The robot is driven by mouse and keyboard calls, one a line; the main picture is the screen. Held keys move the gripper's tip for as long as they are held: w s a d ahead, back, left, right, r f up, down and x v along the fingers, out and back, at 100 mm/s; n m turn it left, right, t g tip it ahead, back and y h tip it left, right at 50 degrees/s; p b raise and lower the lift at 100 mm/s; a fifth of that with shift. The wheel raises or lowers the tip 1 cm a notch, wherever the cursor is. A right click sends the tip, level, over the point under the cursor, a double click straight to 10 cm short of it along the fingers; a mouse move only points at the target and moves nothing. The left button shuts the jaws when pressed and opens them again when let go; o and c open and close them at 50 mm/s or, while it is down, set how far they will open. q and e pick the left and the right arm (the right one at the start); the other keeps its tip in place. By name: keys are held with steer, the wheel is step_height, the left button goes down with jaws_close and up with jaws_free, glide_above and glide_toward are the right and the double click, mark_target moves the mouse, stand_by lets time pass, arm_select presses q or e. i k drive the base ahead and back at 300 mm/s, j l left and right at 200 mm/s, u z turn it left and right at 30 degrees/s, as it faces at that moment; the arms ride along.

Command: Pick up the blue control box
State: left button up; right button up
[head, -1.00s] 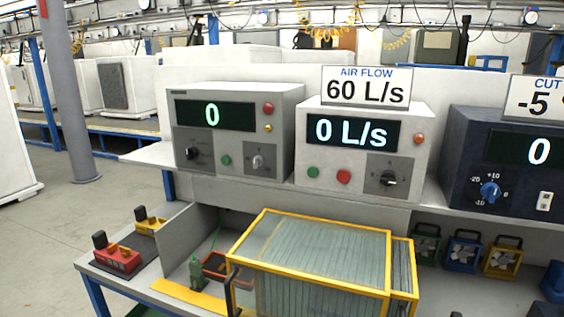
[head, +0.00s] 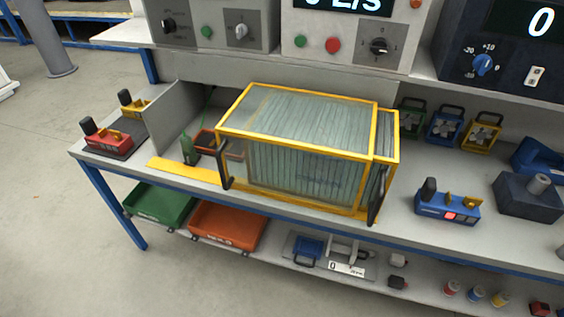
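The blue control box (head: 447,206) sits on the workbench top, right of the yellow-framed glass case. It has a black knob or handle at its left end, a small lit red spot on its front and a yellow piece on top. Neither of my grippers shows in the head view.
The yellow-framed case (head: 309,140) with black handles fills the middle of the bench. A dark blue block with a grey cylinder (head: 530,195) stands close right of the box. Red (head: 108,142) and yellow (head: 134,104) control boxes stand at the left end. Trays (head: 225,226) lie on the lower shelf.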

mark_target(428, 202)
steer(key=z, duration=1.35)
steer(key=u, duration=1.75)
steer(key=z, duration=1.75)
steer(key=i+j+z, duration=0.1)
steer(key=j+z, duration=0.5)
steer(key=j, duration=0.2)
